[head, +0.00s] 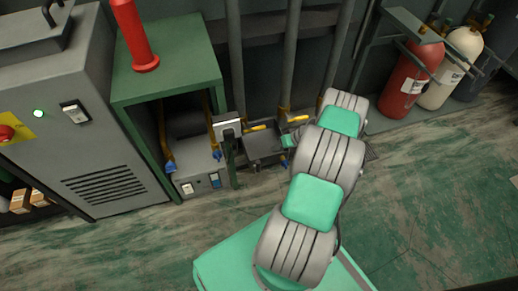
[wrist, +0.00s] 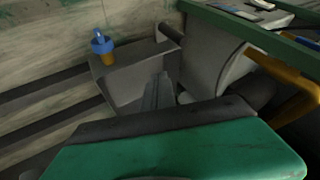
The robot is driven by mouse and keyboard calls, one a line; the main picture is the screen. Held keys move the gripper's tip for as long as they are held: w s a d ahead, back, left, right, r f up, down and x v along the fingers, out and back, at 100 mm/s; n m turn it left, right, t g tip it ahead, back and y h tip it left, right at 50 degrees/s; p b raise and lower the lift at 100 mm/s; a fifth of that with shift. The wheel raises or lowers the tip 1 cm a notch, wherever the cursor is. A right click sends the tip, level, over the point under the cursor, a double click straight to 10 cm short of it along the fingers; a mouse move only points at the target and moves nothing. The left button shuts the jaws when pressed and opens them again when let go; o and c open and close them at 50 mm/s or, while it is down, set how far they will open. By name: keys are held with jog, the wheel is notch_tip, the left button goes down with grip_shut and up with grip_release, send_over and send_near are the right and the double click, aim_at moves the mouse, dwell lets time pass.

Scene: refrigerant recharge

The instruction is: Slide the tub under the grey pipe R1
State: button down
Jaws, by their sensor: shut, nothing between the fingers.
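A dark grey open tub (head: 262,146) sits on the floor beside the green bench, near the lower ends of the grey pipes. Grey pipes (head: 291,55) run down the back wall; no R1 label is readable. In the wrist view, a grey box-like piece (wrist: 112,82), apparently the tub, lies close in front of my gripper (wrist: 158,82). My gripper's fingers are together and empty, pointing toward that piece; whether they touch it I cannot tell. In the head view, the arm reaches down to the tub's right side, and the fingertips cannot be made out.
The green bench (head: 170,87) stands left of the tub, with a grey machine (head: 190,160) underneath. A blue-and-orange fitting (wrist: 102,46) shows beside the grey piece. Red (head: 412,80) and cream (head: 452,67) cylinders stand at the right. Open floor (head: 430,190) lies at the right front.

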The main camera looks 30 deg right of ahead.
jog(key=b+x, duration=0.4)
jog(key=x, duration=0.5)
jog(key=shift+a+f, duration=0.1)
jog(key=shift+a, duration=0.05)
jog(key=a, duration=0.1)
jog(key=w+a, duration=0.1)
jog(key=a, duration=0.1)
jog(key=shift+w+a+f+b, duration=0.1)
jog(key=shift+w+a+b, duration=0.05)
jog(key=shift+b, duration=0.15)
jog(key=shift+w+a, duration=0.1)
jog(key=shift+a, duration=0.3)
